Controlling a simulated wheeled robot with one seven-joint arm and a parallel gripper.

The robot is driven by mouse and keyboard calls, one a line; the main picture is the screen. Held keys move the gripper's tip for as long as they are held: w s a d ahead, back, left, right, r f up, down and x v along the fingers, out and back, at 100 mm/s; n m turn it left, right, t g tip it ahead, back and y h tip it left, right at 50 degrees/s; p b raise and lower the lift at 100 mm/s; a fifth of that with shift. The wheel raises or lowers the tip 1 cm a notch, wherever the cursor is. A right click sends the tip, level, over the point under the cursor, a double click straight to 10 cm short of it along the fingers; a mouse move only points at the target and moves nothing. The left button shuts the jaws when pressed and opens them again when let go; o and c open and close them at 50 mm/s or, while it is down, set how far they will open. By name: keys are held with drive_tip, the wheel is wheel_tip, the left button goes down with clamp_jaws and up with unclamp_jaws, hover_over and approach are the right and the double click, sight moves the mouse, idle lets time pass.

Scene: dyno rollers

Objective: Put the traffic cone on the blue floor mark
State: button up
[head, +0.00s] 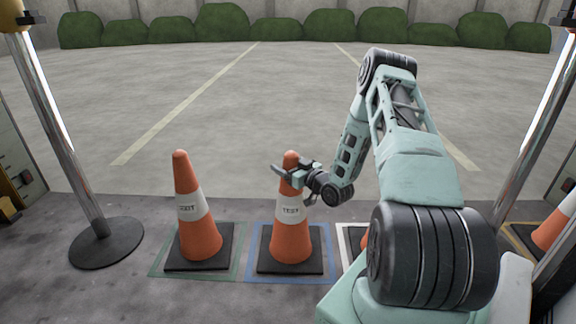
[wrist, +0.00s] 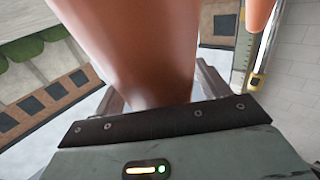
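An orange traffic cone (head: 291,240) with a white band and black base stands upright inside the blue floor mark (head: 328,268). Blue lines show around its base. My gripper (head: 288,176) is at the upper part of this cone, with its fingers on either side of it. In the wrist view the orange cone body (wrist: 140,50) fills the space between the two fingers (wrist: 160,88). I cannot tell whether the fingers press on it or stand slightly apart.
Another cone (head: 198,240) stands on a green mark (head: 157,267) to the left. A cone by the white mark (head: 344,242) is mostly hidden by my arm. Another cone (head: 553,230) stands at the right edge. A metal post (head: 80,190) stands at the left.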

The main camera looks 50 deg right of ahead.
drive_tip(key=shift+r, duration=0.25)
drive_tip(key=s+a+p, duration=0.1)
drive_tip(key=s+p, duration=0.4)
drive_tip(key=s, duration=0.7)
drive_tip(key=shift+f, duration=0.1)
